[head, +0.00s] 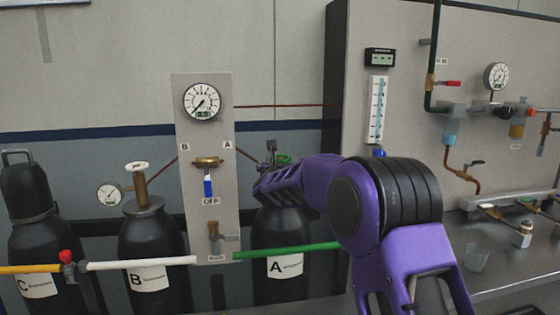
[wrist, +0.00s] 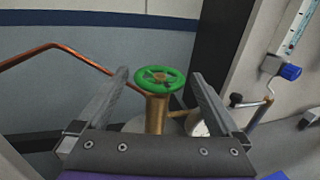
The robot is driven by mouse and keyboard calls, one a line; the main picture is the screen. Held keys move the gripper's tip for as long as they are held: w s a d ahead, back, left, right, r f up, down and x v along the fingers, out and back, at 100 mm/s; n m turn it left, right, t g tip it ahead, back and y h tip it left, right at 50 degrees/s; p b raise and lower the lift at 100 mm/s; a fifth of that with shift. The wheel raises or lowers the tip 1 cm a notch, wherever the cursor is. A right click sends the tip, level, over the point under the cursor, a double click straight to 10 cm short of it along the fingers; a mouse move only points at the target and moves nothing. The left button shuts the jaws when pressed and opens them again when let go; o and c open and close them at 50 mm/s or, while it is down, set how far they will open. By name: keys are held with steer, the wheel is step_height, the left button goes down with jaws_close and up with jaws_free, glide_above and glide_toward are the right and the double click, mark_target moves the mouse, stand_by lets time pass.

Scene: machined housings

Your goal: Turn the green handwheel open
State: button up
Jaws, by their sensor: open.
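The green handwheel (wrist: 159,79) sits on top of a brass valve stem (wrist: 157,113) in the wrist view. In the head view only a small part of the green handwheel (head: 283,159) shows behind my purple arm, above the black cylinder labelled A (head: 281,235). My gripper (wrist: 160,77) is open, with one grey finger on each side of the wheel. There is a visible gap between each finger and the rim, and the wheel is not gripped. In the head view my arm hides most of the gripper.
Cylinder B (head: 150,235) has a white handwheel (head: 136,167), and cylinder C (head: 45,230) stands at far left. A panel (head: 222,125) with a gauge stands left of my gripper. A copper pipe (wrist: 65,48) runs close left of the wheel. A grey cabinet edge is at right.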

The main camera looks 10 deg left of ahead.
steer(key=c, duration=1.2)
